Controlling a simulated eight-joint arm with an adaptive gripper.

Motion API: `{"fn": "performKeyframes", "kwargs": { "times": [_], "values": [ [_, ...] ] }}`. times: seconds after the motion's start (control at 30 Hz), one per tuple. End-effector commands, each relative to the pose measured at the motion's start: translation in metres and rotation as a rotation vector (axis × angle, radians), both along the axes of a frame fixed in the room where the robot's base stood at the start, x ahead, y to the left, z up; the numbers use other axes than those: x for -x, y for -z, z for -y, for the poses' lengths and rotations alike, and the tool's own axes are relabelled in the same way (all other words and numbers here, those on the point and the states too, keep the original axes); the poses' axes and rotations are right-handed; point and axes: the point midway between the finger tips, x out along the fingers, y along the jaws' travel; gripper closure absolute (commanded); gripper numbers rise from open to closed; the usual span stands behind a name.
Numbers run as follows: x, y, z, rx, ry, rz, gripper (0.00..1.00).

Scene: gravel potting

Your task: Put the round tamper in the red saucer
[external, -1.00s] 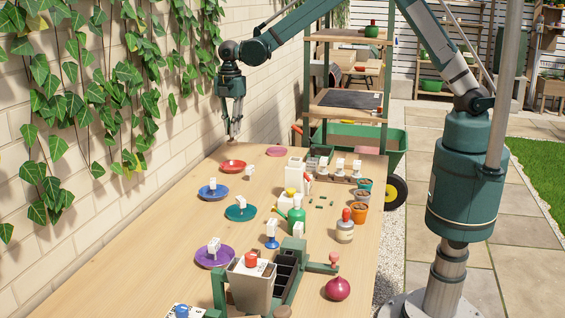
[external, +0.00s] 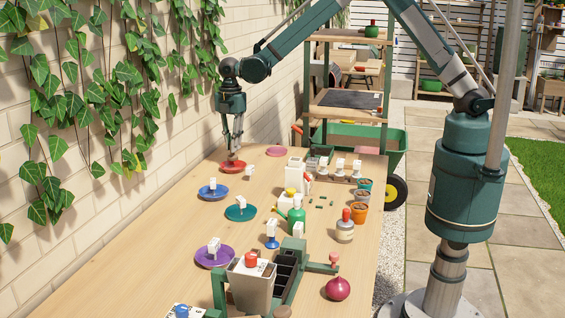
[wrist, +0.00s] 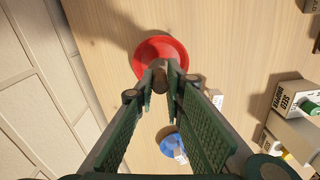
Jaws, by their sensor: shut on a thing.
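The red saucer (external: 225,169) lies on the table near the wall side, and it also shows in the wrist view (wrist: 150,47). My gripper (external: 233,155) points down over the saucer, its fingertips close above or at it. In the wrist view my gripper (wrist: 166,72) is shut on a small brownish piece, the round tamper (wrist: 160,82), seen mostly end-on between the fingertips. The fingers hide part of the tamper and of the saucer's near rim. I cannot tell whether the tamper touches the saucer.
A blue saucer (external: 205,194), a teal saucer (external: 232,214) and a purple saucer (external: 204,259) stand nearer the camera, with white tags. A pink saucer (external: 275,152) lies beyond. The brick wall (external: 150,175) runs close on the left. Pots and a green bottle (external: 296,214) stand to the right.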

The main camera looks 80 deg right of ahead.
Motion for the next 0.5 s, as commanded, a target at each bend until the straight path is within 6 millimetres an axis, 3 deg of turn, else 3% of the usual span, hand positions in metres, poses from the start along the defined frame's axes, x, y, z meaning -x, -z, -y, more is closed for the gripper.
{"fn": "performKeyframes", "kwargs": {
  "times": [0.27, 0.5],
  "values": [
    [0.000, 0.003, 0.000, 0.000, 0.000, 0.000, 1.00],
    [0.000, 0.027, 0.000, 0.000, 0.000, 0.000, 1.00]
  ]
}}
